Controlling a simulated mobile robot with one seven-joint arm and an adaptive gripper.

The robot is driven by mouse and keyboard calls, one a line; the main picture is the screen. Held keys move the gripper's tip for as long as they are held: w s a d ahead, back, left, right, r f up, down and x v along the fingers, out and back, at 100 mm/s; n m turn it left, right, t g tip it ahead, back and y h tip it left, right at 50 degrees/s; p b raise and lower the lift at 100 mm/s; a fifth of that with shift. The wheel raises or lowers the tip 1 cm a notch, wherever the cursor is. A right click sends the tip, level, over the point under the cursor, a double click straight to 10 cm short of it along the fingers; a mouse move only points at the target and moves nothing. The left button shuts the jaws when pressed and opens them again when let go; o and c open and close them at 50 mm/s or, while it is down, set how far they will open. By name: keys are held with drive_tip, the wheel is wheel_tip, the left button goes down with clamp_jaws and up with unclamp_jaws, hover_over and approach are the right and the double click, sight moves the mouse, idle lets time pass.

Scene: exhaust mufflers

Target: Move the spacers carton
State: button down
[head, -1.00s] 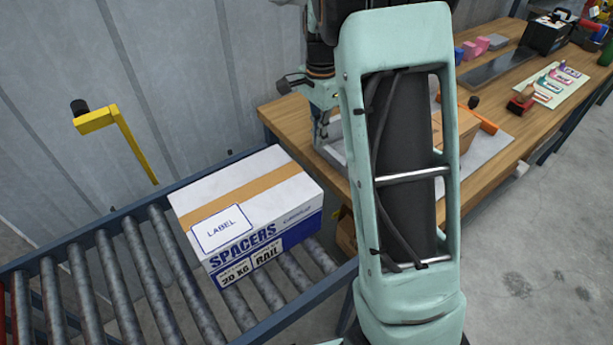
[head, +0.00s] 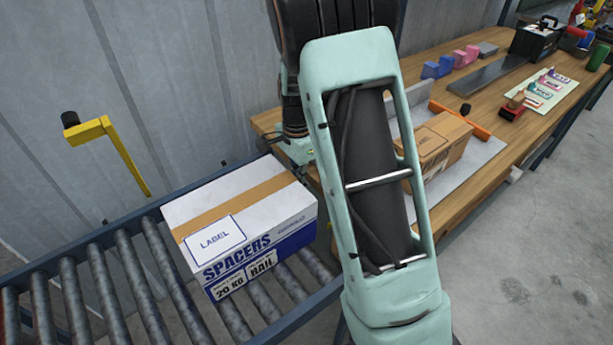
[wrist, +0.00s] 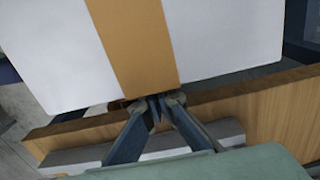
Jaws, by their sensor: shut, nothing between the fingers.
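The spacers carton (head: 235,196), white with a blue lower band, a tan tape strip and a label, sits upright on the roller conveyor's right end. In the wrist view the carton (wrist: 215,45) fills the upper part, its tape strip running towards my fingers. My gripper (wrist: 158,106) is shut and empty, its fingertips at the carton's near edge by the tape. I cannot tell whether they touch it. In the head view my arm largely hides the fingers, beside the carton's far right corner.
The roller conveyor (head: 68,290) has bare rollers left of the carton. A wooden workbench (head: 480,118) adjoins on the right, holding a brown box (head: 437,141), a black case (head: 540,38) and tools. A yellow crank-shaped bracket (head: 122,158) stands behind the conveyor, before the metal wall.

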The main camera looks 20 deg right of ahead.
drive_tip(key=shift+a, duration=0.2)
drive_tip(key=s+a+p, duration=0.3)
drive_tip(key=s+a, duration=0.3)
drive_tip(key=a, duration=0.9)
drive_tip(key=s+a+p, duration=0.3)
drive_tip(key=s+a, duration=0.3)
drive_tip(key=a, duration=0.9)
drive_tip(key=s+a+p, duration=0.3)
drive_tip(key=s+a, duration=0.3)
drive_tip(key=a, duration=0.9)
drive_tip(key=shift+s+p, duration=0.3)
drive_tip(key=shift+s, duration=0.1)
